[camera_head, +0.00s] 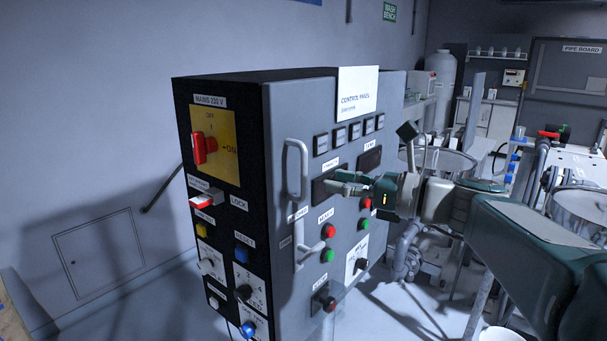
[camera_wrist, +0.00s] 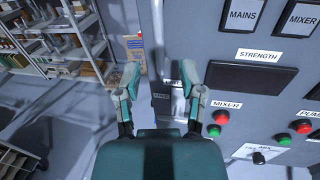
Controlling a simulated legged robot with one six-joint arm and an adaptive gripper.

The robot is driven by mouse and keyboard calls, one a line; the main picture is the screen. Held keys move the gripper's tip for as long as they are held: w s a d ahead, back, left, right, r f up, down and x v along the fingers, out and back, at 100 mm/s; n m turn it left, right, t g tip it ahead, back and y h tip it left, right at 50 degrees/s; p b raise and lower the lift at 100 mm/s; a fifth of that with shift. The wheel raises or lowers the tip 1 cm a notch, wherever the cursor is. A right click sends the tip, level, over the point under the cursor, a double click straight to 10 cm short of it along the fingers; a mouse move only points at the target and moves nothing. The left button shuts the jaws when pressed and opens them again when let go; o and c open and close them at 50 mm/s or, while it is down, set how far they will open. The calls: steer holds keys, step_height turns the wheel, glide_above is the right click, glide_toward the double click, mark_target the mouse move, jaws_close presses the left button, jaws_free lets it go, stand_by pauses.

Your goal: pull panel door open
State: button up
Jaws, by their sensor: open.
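The grey panel door (camera_head: 355,225) forms the front of the control cabinet and looks flush with its black side. A pale vertical bar handle (camera_head: 303,170) stands near its left edge, with a second pale lever-like part (camera_head: 311,248) below. My gripper (camera_head: 335,182) is open and empty in front of the door, to the right of the handle. In the wrist view its two fingers are spread (camera_wrist: 160,80), and the handle (camera_wrist: 157,40) runs down between them in the picture. I cannot tell whether the fingers touch it.
The cabinet's black side carries a red mains switch (camera_head: 204,147) and several knobs. Buttons and a strength display (camera_wrist: 250,82) sit on the door right of the handle. Shelving (camera_wrist: 65,45) stands beyond the cabinet's left edge. Floor left of the cabinet is clear.

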mark_target(303, 194)
steer(key=x, duration=0.6)
steer(key=shift+w+a, duration=0.1)
steer(key=shift+a, duration=0.3)
jaws_close()
